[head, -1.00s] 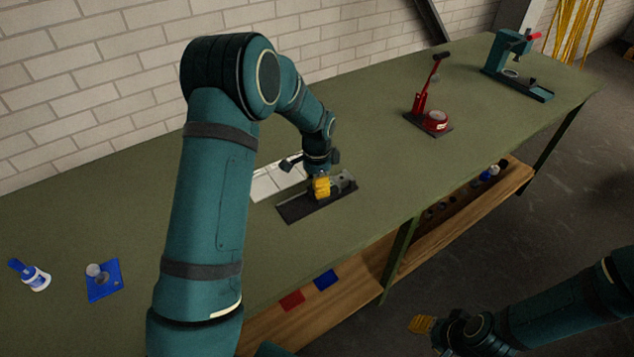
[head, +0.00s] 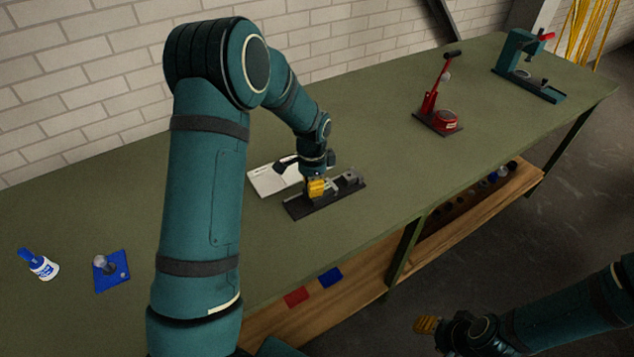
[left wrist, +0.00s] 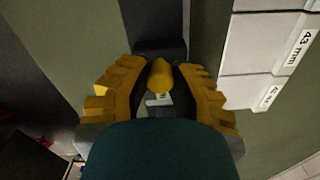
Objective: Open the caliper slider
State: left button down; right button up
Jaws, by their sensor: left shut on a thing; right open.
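The caliper, in grey metal, lies on a long black base (head: 300,211) in the middle of the bench. Its grey end block (head: 352,177) shows at the right end of the base. My left gripper (head: 316,188) reaches down onto the middle of the caliper and is shut on the slider, which its yellow fingers mostly hide. In the left wrist view the fingers (left wrist: 160,95) stand either side of a yellow rounded piece (left wrist: 160,75), with a small pale patch below it. My right gripper (head: 426,324) is open and empty, low at the right, off the bench.
A white labelled panel (head: 268,181) lies just behind the base; its "43 mm" label shows in the left wrist view (left wrist: 298,47). A red lever press (head: 438,118) and a teal press (head: 525,65) stand further right.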

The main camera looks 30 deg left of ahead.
pick_arm(q)
jog(key=c, duration=0.8)
grip_release()
notch_tip(320, 180, up, 12)
jog(key=shift+d, duration=0.1)
